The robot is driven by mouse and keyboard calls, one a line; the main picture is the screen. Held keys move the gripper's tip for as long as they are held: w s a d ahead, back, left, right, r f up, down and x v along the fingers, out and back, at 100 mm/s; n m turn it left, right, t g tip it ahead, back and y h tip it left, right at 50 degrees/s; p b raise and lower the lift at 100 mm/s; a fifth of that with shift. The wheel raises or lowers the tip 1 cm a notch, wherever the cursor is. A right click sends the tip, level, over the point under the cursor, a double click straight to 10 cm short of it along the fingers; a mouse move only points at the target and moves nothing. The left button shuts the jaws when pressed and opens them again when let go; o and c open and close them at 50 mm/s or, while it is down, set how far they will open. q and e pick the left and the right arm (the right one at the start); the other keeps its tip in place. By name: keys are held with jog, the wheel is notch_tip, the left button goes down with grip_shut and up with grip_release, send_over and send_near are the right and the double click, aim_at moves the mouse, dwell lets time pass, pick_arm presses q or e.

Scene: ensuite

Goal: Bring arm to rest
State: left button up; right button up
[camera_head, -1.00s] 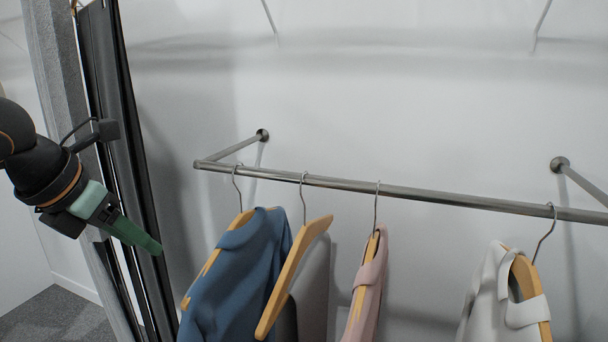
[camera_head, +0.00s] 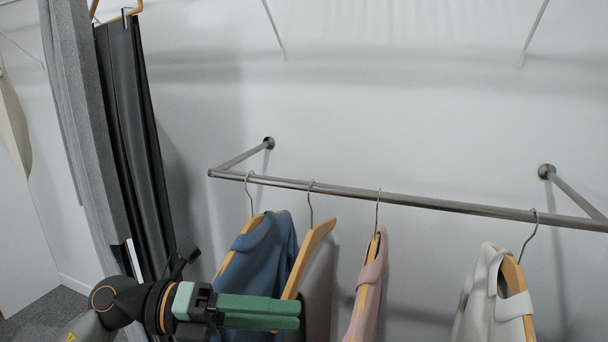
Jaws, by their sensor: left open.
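My left arm (camera_head: 115,302) comes in from the lower left. My left gripper (camera_head: 298,312) is at the bottom, left of centre, its green fingers pointing right. It overlaps the lower part of the blue garment (camera_head: 262,243) in the picture; whether it touches cannot be told. It holds nothing that I can see. My right gripper is not in view.
A metal rail (camera_head: 440,204) on wall brackets carries wooden hangers (camera_head: 305,256), a pink garment (camera_head: 368,283) and a white garment (camera_head: 488,303). Dark trousers (camera_head: 135,130) hang at the left beside a grey textured panel (camera_head: 82,130).

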pick_arm(q)
jog(key=w+a+f+n+t+y+p, duration=0.3)
jog(key=f+n+t, duration=0.45)
jog(key=n, duration=0.65)
jog(key=w+a+f+n+t+y+p, duration=0.1)
jog(key=w+a+f+n+t+y, duration=0.3)
jog(key=n+t, duration=0.85)
jog(key=s+a+f+n+g+y, duration=0.2)
jog(key=s+f+n+g, duration=0.1)
jog(key=s+f, duration=0.3)
jog(key=s+a+f+n+g+y+p, duration=0.1)
jog(key=s+a+f+n+g+y, duration=0.1)
jog(key=s+f, duration=0.5)
jog(key=s+a+f+n+g+y, duration=0.2)
jog(key=s+f+n+g+y, duration=0.2)
jog(key=f, duration=0.8)
jog(key=s+n+g, duration=0.2)
jog(key=s+n, duration=0.1)
jog(key=shift+a+f+p, duration=0.25)
jog(key=shift+f+p, duration=0.1)
jog(key=shift+p, duration=0.05)
